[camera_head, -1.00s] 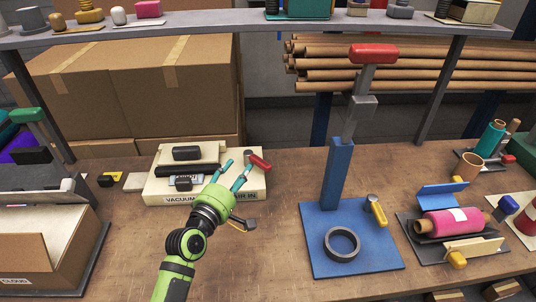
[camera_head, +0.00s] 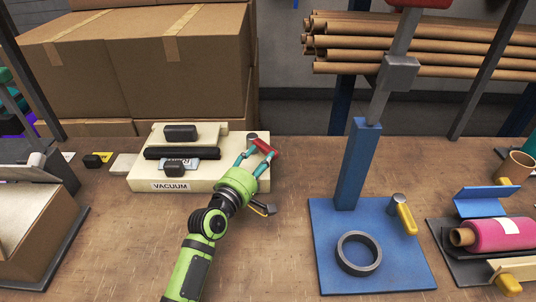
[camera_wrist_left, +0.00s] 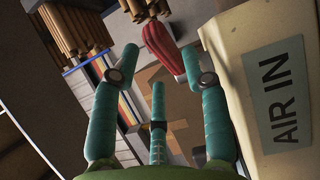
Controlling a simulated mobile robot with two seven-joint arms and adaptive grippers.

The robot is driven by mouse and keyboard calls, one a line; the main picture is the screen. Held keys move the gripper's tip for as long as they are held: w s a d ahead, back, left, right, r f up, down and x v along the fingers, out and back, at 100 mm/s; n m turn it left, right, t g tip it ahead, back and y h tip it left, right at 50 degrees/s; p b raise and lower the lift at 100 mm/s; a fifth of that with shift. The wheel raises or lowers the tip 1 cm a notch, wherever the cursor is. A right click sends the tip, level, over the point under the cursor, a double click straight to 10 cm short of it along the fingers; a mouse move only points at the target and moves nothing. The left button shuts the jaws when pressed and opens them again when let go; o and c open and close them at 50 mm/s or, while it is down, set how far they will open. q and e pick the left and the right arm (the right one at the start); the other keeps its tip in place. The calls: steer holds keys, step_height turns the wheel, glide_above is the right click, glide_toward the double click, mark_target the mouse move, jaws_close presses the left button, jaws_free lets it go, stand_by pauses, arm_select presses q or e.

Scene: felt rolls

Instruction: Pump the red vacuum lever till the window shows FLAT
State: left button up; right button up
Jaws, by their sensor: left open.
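The cream vacuum box (camera_head: 215,183), labelled VACUUM on its front, stands at the back of the bench, left of centre. Its red lever handle (camera_head: 265,146) is at the box's right end, and it also shows in the left wrist view (camera_wrist_left: 163,48). My left gripper (camera_head: 257,156) has its teal fingers open with the red handle between or just beyond the tips; contact is not clear. An AIR IN label (camera_wrist_left: 277,95) is beside the fingers in the wrist view. A small blue-white panel (camera_head: 180,164) lies on the box top, its print unreadable. My right gripper is not in view.
A blue press stand (camera_head: 356,165) with a dark ring (camera_head: 358,253) is to the right. A pink felt roll (camera_head: 500,233) lies farther right. An open cardboard box (camera_head: 35,235) is at left, big cartons (camera_head: 130,60) behind.

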mark_target(265, 153)
arm_select(q)
steer(key=b+x, duration=0.2)
steer(key=x, duration=0.2)
steer(key=shift+f, duration=0.15)
steer(key=shift+w+d, duration=0.25)
steer(key=shift+w, duration=0.2)
steer(key=shift+r, duration=0.2)
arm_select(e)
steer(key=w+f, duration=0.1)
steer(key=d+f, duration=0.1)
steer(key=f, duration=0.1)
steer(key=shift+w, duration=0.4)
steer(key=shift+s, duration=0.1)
arm_select(q)
jaws_close()
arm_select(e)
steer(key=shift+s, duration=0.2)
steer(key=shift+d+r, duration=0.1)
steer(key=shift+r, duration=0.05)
